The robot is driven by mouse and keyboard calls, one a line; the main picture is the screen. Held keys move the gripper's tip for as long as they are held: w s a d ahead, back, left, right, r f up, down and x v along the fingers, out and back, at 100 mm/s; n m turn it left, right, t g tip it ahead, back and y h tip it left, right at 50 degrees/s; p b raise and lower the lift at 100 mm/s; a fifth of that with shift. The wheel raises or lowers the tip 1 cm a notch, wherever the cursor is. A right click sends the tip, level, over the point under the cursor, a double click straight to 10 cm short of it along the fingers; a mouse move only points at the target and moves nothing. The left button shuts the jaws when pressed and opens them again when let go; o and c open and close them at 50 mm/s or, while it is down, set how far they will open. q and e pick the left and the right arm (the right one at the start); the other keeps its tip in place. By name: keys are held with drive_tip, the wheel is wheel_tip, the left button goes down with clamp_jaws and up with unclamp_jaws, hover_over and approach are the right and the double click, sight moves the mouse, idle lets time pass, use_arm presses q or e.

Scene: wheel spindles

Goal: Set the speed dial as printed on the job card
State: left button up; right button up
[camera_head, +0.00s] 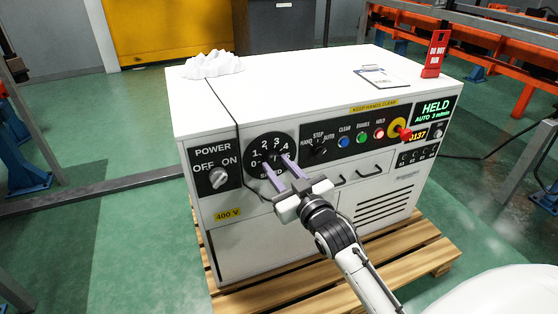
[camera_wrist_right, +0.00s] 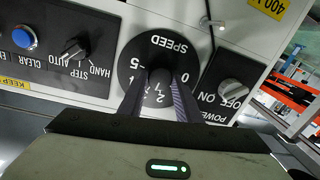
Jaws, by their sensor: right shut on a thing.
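The speed dial (camera_head: 259,146) is a black disc with white numbers on the white cabinet's front panel. My right gripper (camera_head: 277,159) reaches it from the front, its two pale purple fingers shut on the dial's knob. In the right wrist view the dark round knob (camera_wrist_right: 160,75) sits between the fingers, with SPEED, 0 and 5 readable upside down. The fingers cover part of the scale, and I cannot tell which number the knob points to. A clipboard with a paper (camera_head: 382,76), perhaps the job card, lies on the cabinet top; its print is too small to read. My left gripper is out of view.
A POWER switch (camera_head: 217,177) is left of the dial; a HAND/STEP/AUTO selector (camera_head: 320,152), several buttons and a red emergency stop (camera_head: 404,133) are right. The green display (camera_head: 435,109) reads HELD, AUTO 3 m/min. A red tag (camera_head: 435,55) stands on top. A dark cable hangs left of the dial.

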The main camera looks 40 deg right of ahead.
drive_tip(key=n+p, duration=0.2)
drive_tip(key=p, duration=0.1)
drive_tip(key=shift+r+n, duration=0.3)
drive_tip(key=shift+n, duration=0.1)
drive_tip(key=shift+n+p, duration=0.35)
drive_tip(key=shift+n, duration=0.05)
drive_tip(key=n+p, duration=0.2)
drive_tip(key=n, duration=0.2)
drive_tip(key=shift+a+f+g+p, duration=0.1)
drive_tip(key=shift+g+p, duration=0.25)
drive_tip(key=shift+g, duration=0.05)
drive_tip(key=n+p, duration=0.1)
drive_tip(key=n, duration=0.2)
drive_tip(key=shift+n+h, duration=0.4)
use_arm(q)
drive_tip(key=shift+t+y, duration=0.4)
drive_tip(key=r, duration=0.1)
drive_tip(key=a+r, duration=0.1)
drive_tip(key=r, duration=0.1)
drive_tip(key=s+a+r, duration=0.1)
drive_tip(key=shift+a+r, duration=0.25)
use_arm(e)
drive_tip(key=shift+n, duration=0.5)
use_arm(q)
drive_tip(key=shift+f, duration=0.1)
use_arm(e)
drive_tip(key=o, duration=1.1)
drive_tip(key=shift+c, duration=0.2)
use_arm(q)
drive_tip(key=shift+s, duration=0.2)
